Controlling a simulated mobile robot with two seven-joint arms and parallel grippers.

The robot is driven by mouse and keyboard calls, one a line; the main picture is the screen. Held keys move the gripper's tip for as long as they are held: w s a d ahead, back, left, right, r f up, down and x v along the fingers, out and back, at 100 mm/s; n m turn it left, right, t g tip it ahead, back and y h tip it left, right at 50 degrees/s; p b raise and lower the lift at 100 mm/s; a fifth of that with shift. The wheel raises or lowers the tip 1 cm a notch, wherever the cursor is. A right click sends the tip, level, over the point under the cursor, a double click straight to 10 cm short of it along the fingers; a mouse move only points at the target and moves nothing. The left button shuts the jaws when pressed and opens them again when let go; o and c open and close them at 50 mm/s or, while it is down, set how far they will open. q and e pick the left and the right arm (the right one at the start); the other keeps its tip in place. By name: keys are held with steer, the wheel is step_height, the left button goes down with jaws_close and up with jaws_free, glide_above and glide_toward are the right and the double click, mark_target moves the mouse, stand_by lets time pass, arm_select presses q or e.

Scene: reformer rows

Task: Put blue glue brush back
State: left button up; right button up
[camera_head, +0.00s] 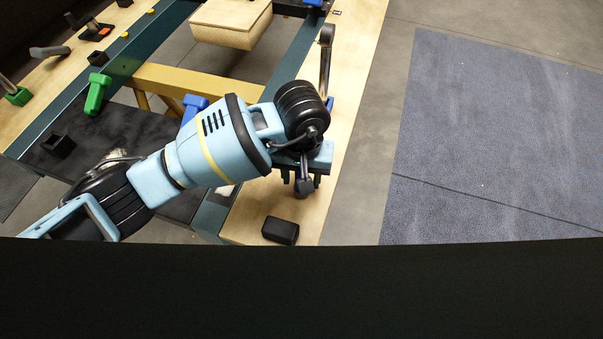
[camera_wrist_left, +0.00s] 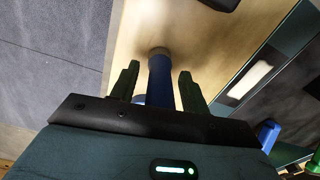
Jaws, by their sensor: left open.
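A blue rod-like handle with a greyish end, seemingly the blue glue brush (camera_wrist_left: 160,82), shows in the left wrist view over the pale wooden rail (camera_wrist_left: 215,35). My left gripper (camera_wrist_left: 160,68) is open, with one dark finger on each side of the blue handle and a gap on both sides. The lower part of the handle is hidden by my gripper body. In the head view my left gripper (camera_head: 303,184) is low over the right wooden rail, and my wrist hides most of the handle. My right gripper is not in view.
A black block (camera_head: 281,230) lies on the rail near the front. A curved metal post (camera_head: 326,55) stands behind my wrist. Another blue object (camera_head: 193,107) and a green one (camera_head: 96,93) are on the frame to the left. Open floor and a blue-grey mat (camera_head: 490,130) lie right.

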arm_select(q)
step_height(320, 180, up, 12)
steer(key=shift+r, duration=0.2)
stand_by(0.4)
steer(key=shift+s+f, duration=0.1)
